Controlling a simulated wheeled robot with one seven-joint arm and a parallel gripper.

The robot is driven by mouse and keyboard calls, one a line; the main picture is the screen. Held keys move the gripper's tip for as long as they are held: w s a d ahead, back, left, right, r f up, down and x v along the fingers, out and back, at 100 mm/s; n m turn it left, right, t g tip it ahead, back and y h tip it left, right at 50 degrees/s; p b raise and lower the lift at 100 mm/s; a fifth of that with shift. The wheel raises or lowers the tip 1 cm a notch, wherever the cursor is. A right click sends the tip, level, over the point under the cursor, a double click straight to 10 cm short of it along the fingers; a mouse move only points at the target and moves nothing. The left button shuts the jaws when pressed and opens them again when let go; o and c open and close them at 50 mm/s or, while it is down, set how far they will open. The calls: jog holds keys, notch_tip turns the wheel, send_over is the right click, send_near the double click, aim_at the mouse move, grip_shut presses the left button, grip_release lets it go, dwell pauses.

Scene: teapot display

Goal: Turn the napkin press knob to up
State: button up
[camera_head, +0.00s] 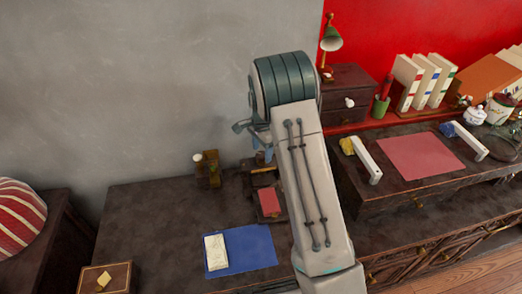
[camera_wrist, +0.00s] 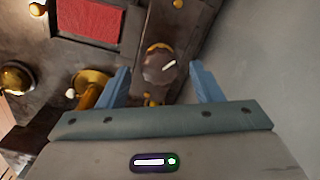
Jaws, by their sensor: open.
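In the wrist view, a round dark knob (camera_wrist: 158,68) with a short white mark lies just beyond my gripper (camera_wrist: 163,80), roughly between its two blue fingertips. The white mark slants towards the upper right of that picture. The fingers are apart, with nothing held. Whether they touch the knob cannot be told. A dark wooden device with a red panel (camera_wrist: 90,20) sits beside the knob. In the head view, a red panel (camera_head: 269,202) shows left of my forearm. There my gripper is mostly hidden behind the arm, and the knob cannot be made out.
A brass knob (camera_wrist: 88,88) is close to the left finger in the wrist view. In the head view, a blue mat (camera_head: 249,250) with a pale block (camera_head: 215,252) lies on the dark table. A small brown stand (camera_head: 207,170) is near the wall.

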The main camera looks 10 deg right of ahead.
jog(key=shift+f, duration=0.45)
jog(key=shift+c, duration=0.3)
jog(key=c, duration=0.9)
jog(key=shift+a, duration=0.2)
jog(key=shift+d, duration=0.15)
